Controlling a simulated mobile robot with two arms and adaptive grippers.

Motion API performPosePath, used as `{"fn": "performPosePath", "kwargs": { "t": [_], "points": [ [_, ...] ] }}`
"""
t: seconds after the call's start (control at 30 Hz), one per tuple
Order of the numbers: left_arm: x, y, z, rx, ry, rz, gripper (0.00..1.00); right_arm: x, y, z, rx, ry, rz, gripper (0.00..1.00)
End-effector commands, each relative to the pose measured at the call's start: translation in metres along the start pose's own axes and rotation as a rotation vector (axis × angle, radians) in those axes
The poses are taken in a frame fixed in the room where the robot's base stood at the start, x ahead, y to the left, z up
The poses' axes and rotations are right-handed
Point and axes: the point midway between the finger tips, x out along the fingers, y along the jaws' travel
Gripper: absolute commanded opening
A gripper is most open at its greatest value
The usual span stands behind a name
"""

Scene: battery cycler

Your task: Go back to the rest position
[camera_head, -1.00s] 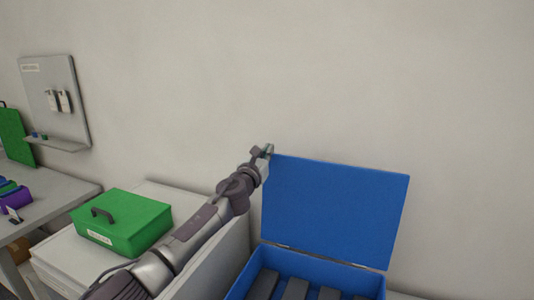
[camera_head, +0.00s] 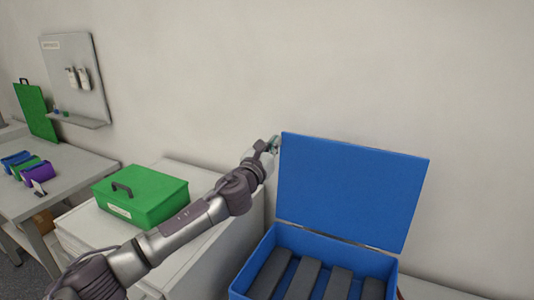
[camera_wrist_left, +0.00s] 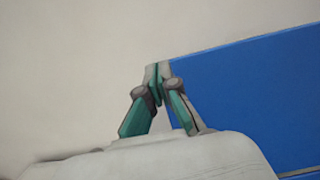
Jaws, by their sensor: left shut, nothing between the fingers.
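My left arm comes in from the left in the head view and reaches up to the left edge of the raised lid. My left gripper (camera_head: 274,143) is at the upper left corner of the blue lid (camera_head: 350,190). In the left wrist view the gripper's green fingers (camera_wrist_left: 157,85) are shut with nothing between them. The blue lid (camera_wrist_left: 250,100) fills the right side of that view, right beside the fingertips; I cannot tell whether they touch. My right gripper is not in view.
The blue box (camera_head: 285,237) stands open with several dark grey bars (camera_head: 303,279) inside. A closed green case (camera_head: 140,195) sits on a white cabinet (camera_head: 85,222) to the left. A table (camera_head: 60,180) with blue, green and purple items is further left. A wall stands behind.

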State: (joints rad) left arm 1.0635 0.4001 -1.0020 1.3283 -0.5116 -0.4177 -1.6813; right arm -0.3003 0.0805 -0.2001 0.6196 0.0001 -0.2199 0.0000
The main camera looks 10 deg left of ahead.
Motion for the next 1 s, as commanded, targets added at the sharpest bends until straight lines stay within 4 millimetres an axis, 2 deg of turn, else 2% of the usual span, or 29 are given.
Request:
{"fn": "performPosePath", "kwargs": {
  "t": [0.03, 0.2, 0.37, 0.47, 0.57, 0.67, 0.77, 0.87, 0.97, 1.0],
  "points": [
    [-0.01, 0.001, -0.001, 0.001, 0.0, -0.001, 0.0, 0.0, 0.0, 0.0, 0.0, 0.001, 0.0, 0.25],
    [-0.035, 0.0, -0.001, 0.001, 0.0, -0.001, 0.0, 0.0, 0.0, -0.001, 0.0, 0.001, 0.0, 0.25],
    [-0.048, -0.001, -0.002, -0.006, 0.003, 0.0, 0.0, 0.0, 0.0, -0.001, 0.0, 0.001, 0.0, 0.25],
    [-0.058, -0.006, -0.014, -0.091, 0.023, 0.013, 0.0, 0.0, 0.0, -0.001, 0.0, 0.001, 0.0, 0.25],
    [-0.08, -0.018, -0.045, -0.324, 0.075, 0.059, 0.0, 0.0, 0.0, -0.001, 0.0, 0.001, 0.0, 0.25],
    [-0.118, -0.028, -0.088, -0.682, 0.151, 0.164, 0.0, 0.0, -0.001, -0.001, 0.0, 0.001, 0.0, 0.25],
    [-0.168, -0.033, -0.131, -1.071, 0.222, 0.331, 0.0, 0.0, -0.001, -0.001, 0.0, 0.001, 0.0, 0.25],
    [-0.225, -0.033, -0.172, -1.433, 0.269, 0.544, 0.0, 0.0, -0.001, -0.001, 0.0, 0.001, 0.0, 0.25],
    [-0.29, -0.032, -0.207, -1.759, 0.28, 0.806, 0.0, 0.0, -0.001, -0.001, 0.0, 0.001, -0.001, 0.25],
    [-0.317, -0.032, -0.219, -1.874, 0.272, 0.92, 0.0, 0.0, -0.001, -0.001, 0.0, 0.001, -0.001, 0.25]
  ]
}}
